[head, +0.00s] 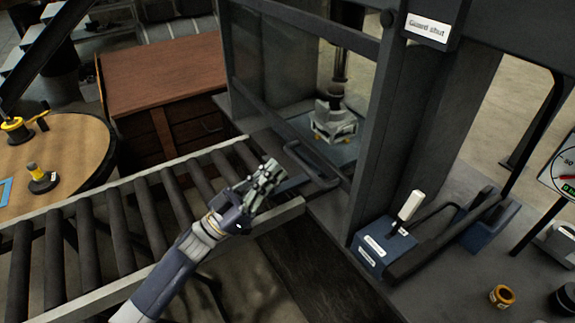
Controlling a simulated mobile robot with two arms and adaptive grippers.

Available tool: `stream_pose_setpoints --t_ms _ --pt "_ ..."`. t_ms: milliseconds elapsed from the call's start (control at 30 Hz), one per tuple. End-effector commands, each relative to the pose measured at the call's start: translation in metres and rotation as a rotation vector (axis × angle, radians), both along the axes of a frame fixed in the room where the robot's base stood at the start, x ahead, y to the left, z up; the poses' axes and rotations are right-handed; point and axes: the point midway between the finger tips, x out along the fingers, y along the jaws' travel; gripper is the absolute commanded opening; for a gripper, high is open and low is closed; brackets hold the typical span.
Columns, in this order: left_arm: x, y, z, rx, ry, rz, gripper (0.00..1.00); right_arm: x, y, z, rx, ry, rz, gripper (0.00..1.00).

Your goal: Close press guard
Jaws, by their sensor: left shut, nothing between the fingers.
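The press (372,140) is a dark grey frame at centre right. A label plate on it (428,28) reads "Guard shut". The guard's dark crossbar (312,27) spans the upper opening. A dark loop handle (312,166) shows low at the front of the press. I cannot tell surely whether the guard is fully down. My left gripper (268,176) is shut and empty, just left of the handle and apparently apart from it, above the end of the roller conveyor. My right gripper is out of view.
The roller conveyor (150,218) runs from lower left to the press. A metal part (334,120) stands inside the press. A blue box with a white-handled lever (383,247) is at right. A wooden cabinet (160,75) and round table (78,150) stand at left.

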Motion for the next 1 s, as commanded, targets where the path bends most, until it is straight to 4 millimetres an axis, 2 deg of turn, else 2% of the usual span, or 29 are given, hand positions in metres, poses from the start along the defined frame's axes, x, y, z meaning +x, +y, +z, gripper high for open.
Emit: stream_pose_setpoints --t_ms 33,200,400,533,667,900,1000 --pt "-0.008 0.011 -0.002 0.004 0.003 0.001 0.0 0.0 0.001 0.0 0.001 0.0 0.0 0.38" --pt "-0.029 0.04 -0.001 0.003 0.002 0.001 0.0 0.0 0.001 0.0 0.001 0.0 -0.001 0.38" --pt "-0.044 0.062 0.0 0.0 0.0 0.001 0.0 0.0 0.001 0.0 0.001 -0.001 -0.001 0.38" --pt "-0.045 0.068 0.004 -0.002 -0.001 0.013 0.0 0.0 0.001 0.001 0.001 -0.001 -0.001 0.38" --pt "-0.027 0.077 0.022 -0.014 0.007 0.082 0.0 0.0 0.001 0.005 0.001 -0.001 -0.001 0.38" --pt "0.043 0.108 0.076 -0.018 0.115 0.333 0.0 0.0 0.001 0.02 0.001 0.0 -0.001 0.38" --pt "0.068 0.115 0.091 0.013 0.199 0.408 0.0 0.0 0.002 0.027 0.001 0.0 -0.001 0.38"
